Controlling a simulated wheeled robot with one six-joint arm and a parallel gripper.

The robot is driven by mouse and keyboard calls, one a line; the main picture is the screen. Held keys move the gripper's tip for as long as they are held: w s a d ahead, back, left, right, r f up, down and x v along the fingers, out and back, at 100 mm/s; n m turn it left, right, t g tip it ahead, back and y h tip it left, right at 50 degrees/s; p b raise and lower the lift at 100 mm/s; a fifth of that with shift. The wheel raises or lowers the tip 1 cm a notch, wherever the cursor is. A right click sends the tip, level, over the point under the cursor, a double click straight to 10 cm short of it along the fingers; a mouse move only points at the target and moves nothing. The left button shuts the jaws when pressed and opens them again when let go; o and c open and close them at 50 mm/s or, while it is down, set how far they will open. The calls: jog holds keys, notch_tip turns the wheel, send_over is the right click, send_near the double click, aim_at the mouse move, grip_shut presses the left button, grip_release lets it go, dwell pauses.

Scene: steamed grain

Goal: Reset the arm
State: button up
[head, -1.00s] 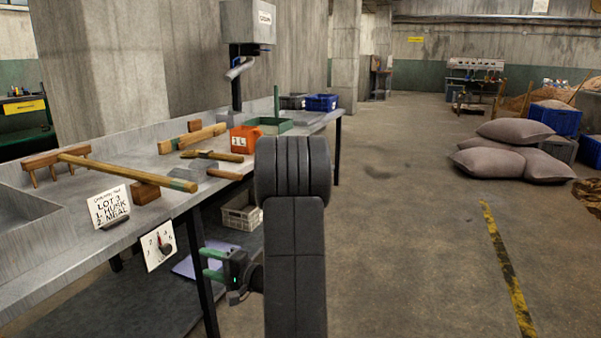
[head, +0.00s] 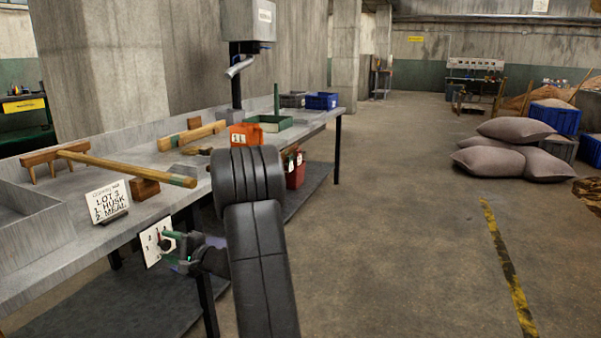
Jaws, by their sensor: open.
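My arm (head: 258,235) rises in the middle foreground. My gripper (head: 168,247) has green fingers and is open, in front of the right part of the white dial plate (head: 150,251) on the bench's front edge. The fingers overlap the dial's knob in the picture and hide most of it. I cannot tell whether they touch it. The wrist body is dark with a small green light.
The grey bench (head: 65,250) carries a wooden rake (head: 125,167), a lot card (head: 108,201), an orange container (head: 243,135) and a green tray (head: 270,123). A red bin (head: 296,172) shows beyond my arm. Sacks (head: 490,160) lie far right.

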jog(key=m+p, duration=0.2)
jog(key=p, duration=0.1)
jog(key=shift+r+m, duration=0.2)
jog(key=shift+m, duration=0.1)
jog(key=m+p, duration=0.4)
jog(key=p, duration=0.3)
jog(key=m+p, duration=0.6)
jog(key=p, duration=0.4)
jog(key=shift+s+f, duration=0.1)
jog(key=shift+s+d+f, duration=0.2)
jog(key=shift+d, duration=0.35)
jog(key=shift+s+d, duration=0.2)
jog(key=shift+d, duration=0.35)
jog(key=shift+r, duration=0.1)
